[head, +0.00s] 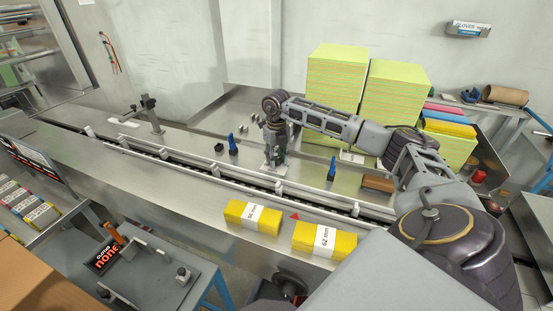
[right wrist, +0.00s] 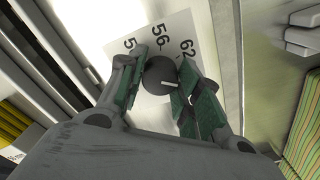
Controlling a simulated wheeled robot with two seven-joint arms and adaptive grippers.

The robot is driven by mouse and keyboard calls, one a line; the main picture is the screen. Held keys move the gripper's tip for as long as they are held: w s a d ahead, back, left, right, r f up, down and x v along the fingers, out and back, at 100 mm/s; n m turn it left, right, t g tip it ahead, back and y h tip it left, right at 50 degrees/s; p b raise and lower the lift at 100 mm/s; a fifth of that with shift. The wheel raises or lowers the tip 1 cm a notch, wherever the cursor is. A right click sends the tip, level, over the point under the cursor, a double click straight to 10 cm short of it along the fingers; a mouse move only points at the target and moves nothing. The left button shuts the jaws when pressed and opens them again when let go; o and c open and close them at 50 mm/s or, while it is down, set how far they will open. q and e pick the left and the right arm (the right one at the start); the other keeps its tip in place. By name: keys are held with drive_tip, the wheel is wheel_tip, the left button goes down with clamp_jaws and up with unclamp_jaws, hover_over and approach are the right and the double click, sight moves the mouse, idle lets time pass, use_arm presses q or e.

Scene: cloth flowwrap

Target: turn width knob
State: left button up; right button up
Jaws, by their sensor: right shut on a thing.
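The width knob (right wrist: 160,75) is dark and round with a white pointer line, seen in the right wrist view. It sits on a white scale plate (right wrist: 180,22) printed with 56, 62 and a partly covered number starting with 5. The pointer line lies toward the right in that view. My right gripper (right wrist: 161,80) has its green-padded fingers on both sides of the knob, shut on it. In the head view my right gripper (head: 275,158) points down behind the conveyor rail, and the knob is hidden there. My left gripper is not in view.
Two yellow packs, labelled 56 mm (head: 252,217) and 62 mm (head: 324,240), lie in front of the conveyor guide rail (head: 230,180). Blue-topped clamps (head: 232,145) stand near my right gripper. Tall yellow-green stacks (head: 335,80) stand behind my right arm.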

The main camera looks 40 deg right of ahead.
drive_tip(key=n, duration=0.8)
drive_tip(key=shift+n+b, duration=0.3)
drive_tip(key=shift+b, duration=0.05)
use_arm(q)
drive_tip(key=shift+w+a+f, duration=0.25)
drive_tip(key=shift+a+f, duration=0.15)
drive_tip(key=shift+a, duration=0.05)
use_arm(e)
drive_tip(key=shift+n, duration=0.6)
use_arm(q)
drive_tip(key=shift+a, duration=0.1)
use_arm(e)
drive_tip(key=o, duration=1)
drive_tip(key=shift+o, duration=0.2)
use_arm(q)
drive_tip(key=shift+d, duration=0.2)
